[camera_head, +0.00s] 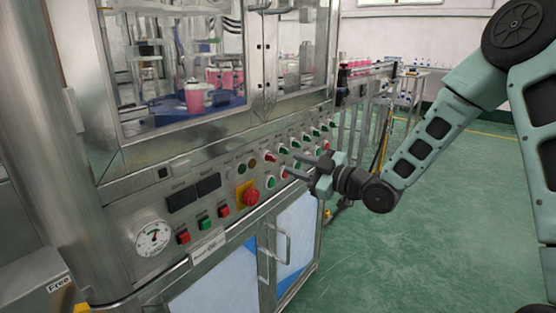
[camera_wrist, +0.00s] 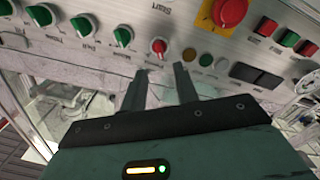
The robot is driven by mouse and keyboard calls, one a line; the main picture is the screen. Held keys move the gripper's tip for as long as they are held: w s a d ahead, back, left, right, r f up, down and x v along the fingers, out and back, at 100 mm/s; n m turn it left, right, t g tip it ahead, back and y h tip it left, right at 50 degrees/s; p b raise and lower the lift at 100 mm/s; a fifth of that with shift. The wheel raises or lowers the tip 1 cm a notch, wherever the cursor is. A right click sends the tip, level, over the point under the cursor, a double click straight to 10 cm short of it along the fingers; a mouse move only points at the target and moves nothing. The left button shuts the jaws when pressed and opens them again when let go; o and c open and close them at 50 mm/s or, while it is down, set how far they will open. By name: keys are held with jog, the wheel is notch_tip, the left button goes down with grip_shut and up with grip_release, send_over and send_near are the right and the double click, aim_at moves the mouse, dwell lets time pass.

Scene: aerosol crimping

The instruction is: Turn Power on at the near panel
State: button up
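The near panel (camera_head: 225,195) is a sloped steel control face with buttons, displays and a row of rotary knobs. A red-faced rotary knob (camera_head: 270,157) sits at the left end of the upper knob row; the same kind of red knob (camera_wrist: 158,46) shows in the wrist view. Its label is too small to read, so I cannot tell which control is Power. My gripper (camera_head: 290,163) is in front of the panel with its fingers pointing at it. In the wrist view my gripper (camera_wrist: 160,70) is open and empty, fingertips just short of the red knob in the picture.
A red mushroom button (camera_head: 251,197) on a yellow plate stands out left of the gripper. Green knobs (camera_wrist: 123,36) sit close beside the red knob. Cabinet door handles (camera_head: 286,245) project below. Green floor (camera_head: 420,240) to the right is clear.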

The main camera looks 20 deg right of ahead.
aim_at(273, 157)
jog(key=x, duration=0.6)
jog(key=shift+w+a, duration=0.25)
grip_shut()
